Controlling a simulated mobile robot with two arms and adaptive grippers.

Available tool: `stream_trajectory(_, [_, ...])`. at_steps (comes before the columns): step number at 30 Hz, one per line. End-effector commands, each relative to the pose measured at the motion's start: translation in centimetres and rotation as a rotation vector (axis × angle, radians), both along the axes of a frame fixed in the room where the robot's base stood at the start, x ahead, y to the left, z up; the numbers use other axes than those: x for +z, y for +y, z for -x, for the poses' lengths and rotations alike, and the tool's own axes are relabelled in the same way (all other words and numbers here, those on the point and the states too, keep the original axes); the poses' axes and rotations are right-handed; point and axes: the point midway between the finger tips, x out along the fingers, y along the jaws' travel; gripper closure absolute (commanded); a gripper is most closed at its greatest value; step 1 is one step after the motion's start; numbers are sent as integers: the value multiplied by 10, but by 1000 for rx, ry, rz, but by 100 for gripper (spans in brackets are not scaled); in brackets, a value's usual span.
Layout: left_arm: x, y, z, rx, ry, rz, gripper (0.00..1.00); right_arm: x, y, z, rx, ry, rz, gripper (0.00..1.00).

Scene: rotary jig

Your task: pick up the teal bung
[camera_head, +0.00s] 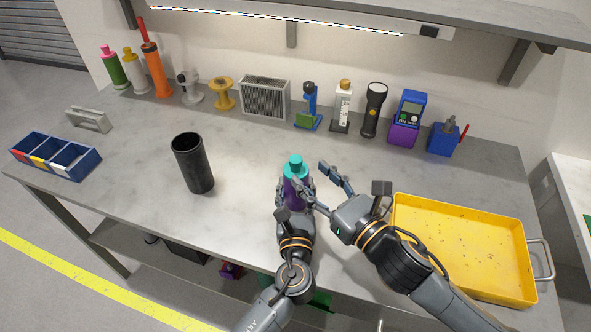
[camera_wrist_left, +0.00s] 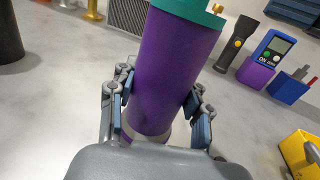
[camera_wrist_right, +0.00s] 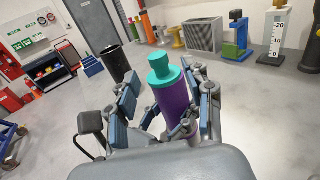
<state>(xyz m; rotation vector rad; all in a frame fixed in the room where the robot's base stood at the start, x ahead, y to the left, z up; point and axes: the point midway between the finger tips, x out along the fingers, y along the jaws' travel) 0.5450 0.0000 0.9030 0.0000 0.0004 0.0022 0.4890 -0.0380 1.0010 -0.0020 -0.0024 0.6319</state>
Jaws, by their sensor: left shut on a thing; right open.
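The teal bung (camera_head: 295,163) sits upright in the top of a purple cylinder (camera_head: 295,192) at the front middle of the bench. My left gripper (camera_wrist_left: 160,112) is shut on the purple cylinder, with a finger on each side of its body. In the left wrist view only the teal lower rim (camera_wrist_left: 188,9) shows at the top edge. My right gripper (camera_head: 309,178) is open, just right of the bung. In the right wrist view the bung (camera_wrist_right: 162,70) stands beyond and between the spread fingers, with no clear contact.
A black open cylinder (camera_head: 193,163) stands to the left and a yellow tray (camera_head: 462,245) lies to the right. A blue divided bin (camera_head: 55,157) is at the far left. Several tools and a grey vented box (camera_head: 265,98) line the back. Bare bench lies between.

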Motion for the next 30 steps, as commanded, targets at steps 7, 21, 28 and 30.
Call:
stream_trajectory(7, [-1, 0, 0, 1, 1, 0, 89, 0, 13, -17, -1, 2, -1, 48])
stream_trajectory(21, [-1, 1, 0, 1, 1, 0, 89, 1, 42, -53, 0, 2, 0, 48])
stream_trajectory(28, [-1, 0, 0, 1, 1, 0, 89, 1, 42, -53, -1, 3, 0, 67])
stream_trajectory(30, [-1, 0, 0, 1, 1, 0, 89, 1, 42, -53, -1, 3, 0, 81])
